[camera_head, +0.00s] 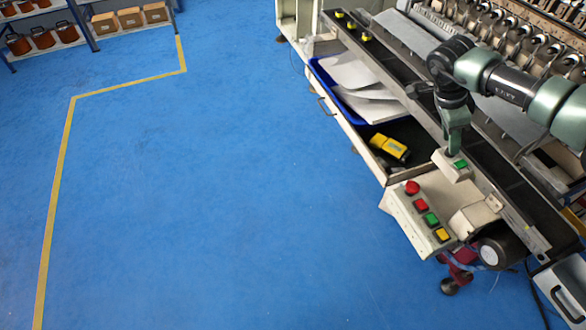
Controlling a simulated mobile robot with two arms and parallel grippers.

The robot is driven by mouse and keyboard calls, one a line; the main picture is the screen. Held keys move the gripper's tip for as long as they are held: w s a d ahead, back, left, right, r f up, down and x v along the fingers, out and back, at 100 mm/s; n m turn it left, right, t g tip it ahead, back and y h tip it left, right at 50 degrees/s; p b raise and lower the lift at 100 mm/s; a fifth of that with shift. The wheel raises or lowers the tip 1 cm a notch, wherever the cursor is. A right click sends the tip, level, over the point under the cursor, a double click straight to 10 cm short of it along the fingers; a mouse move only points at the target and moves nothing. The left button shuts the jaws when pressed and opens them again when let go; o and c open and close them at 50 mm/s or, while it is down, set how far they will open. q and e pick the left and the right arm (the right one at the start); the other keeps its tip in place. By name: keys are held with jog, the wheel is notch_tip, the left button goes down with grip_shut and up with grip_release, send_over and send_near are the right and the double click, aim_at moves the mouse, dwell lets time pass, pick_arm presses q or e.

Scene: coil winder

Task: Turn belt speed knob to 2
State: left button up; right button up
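My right gripper (453,150) points down, with its fingertips at a small cream box (451,170) on the near end of the machine. The box has a green patch on its face. I cannot make out the belt speed knob or its setting; the gripper covers part of the box. The fingers look close together, but I cannot tell whether they are shut or hold anything. My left gripper is not in view.
A cream control panel (396,206) with a red mushroom button (412,187) and red, green and yellow buttons is just below. A yellow device (390,147) lies in the open drawer. A dark belt (510,185) runs alongside. Blue floor at left is clear.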

jog(key=b+v, duration=0.1)
jog(key=v, duration=0.4)
jog(key=s+a+f+n+y, duration=0.1)
jog(key=a+f+y, duration=0.25)
jog(key=a, duration=0.55)
jog(key=s+a+f+y, duration=0.1)
jog(key=a+f+y, duration=0.3)
jog(key=a, duration=0.5)
jog(key=s+a+y, duration=0.2)
jog(key=s+a, duration=0.1)
jog(key=a, duration=0.6)
jog(key=s+a+m+y, duration=0.1)
jog(key=s+a+y, duration=0.2)
jog(key=a, duration=0.6)
jog(key=shift+s+a+f+y, duration=0.15)
jog(key=shift+a+f+y, duration=0.1)
jog(key=shift+y, duration=0.1)
